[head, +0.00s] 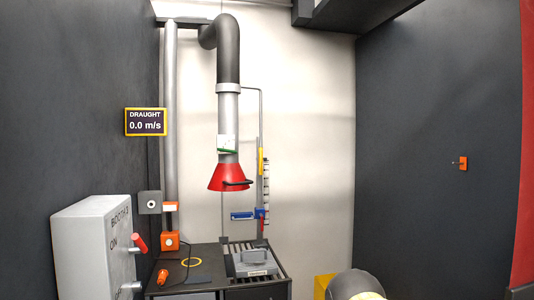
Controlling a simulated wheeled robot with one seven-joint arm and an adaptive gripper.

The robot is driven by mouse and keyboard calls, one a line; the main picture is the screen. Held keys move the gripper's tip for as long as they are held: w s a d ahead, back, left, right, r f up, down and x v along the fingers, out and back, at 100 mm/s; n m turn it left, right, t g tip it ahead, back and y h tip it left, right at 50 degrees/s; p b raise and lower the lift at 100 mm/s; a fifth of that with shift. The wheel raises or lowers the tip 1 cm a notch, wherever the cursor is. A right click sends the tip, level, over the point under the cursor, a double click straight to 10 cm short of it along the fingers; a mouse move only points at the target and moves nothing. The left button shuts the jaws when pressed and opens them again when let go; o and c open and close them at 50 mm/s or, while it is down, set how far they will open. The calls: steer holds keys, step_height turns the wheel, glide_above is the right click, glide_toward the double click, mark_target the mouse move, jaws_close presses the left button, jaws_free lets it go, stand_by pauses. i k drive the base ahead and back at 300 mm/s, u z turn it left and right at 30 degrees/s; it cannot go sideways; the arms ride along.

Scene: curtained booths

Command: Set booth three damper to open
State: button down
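A grey extraction duct (229,108) hangs down the back wall and ends in a red hood (226,174) with a dark handle at its rim. A white plate with a green mark (227,144) sits on the duct just above the hood; it may be the damper's scale, but its setting is too small to read. A draught display (146,122) reads 0.0 m/s. Part of my arm shows at bottom right; my gripper is out of view.
Below the hood stands a dark bench (212,260) with a grey block (254,263) on a slatted top and an orange-handled tool (162,276). Dark partitions (420,130) flank the booth. A red curtain (524,190) hangs at far right.

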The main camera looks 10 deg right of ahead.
mark_target(218, 149)
steer(key=u, duration=1.4)
steer(key=k, duration=0.35)
steer(key=z, duration=1.25)
steer(key=i, duration=1)
